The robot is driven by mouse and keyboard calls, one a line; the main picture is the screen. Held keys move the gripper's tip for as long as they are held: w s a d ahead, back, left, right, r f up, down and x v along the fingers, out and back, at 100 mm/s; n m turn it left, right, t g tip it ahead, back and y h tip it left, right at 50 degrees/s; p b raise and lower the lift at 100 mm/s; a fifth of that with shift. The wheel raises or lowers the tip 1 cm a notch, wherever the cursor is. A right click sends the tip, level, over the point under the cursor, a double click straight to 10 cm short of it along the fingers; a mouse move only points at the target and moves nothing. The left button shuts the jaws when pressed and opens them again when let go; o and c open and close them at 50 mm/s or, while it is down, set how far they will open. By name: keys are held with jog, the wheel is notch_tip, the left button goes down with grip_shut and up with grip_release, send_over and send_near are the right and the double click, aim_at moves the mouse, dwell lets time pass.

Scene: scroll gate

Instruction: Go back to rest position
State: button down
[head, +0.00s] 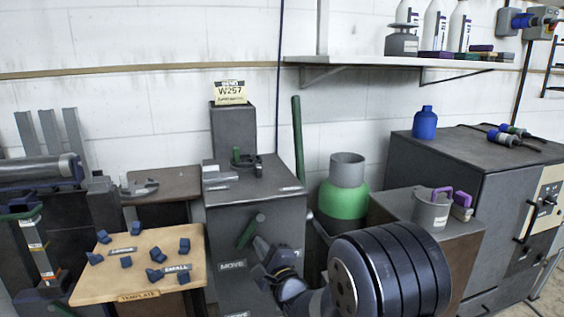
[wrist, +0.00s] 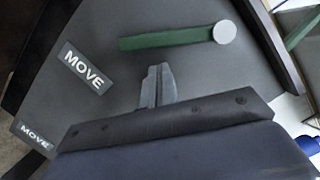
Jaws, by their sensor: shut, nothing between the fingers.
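My gripper shows in the wrist view (wrist: 157,84) with its two grey fingers together and nothing between them. It points at the dark grey front of a cabinet (wrist: 150,20). A green lever (wrist: 165,40) with a pale round end lies just beyond the fingertips, apart from them in the picture. In the head view, the green lever (head: 250,231) is tilted on the front of the cabinet (head: 275,212), above left of my arm's wrist. The fingers are hard to make out there.
A MOVE label (head: 232,265) is on the cabinet front. A wooden board (head: 130,255) with several blue blocks stands at left. A shelf (head: 360,62) hangs above.

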jog(key=d+n, duration=0.1)
jog(key=n, duration=0.1)
jog(key=w+d+n+g+p, duration=0.1)
jog(key=n, duration=0.1)
jog(key=shift+d+r+n+p, duration=0.15)
jog(key=shift+d+n+p, duration=0.15)
jog(key=shift+d+n, duration=0.1)
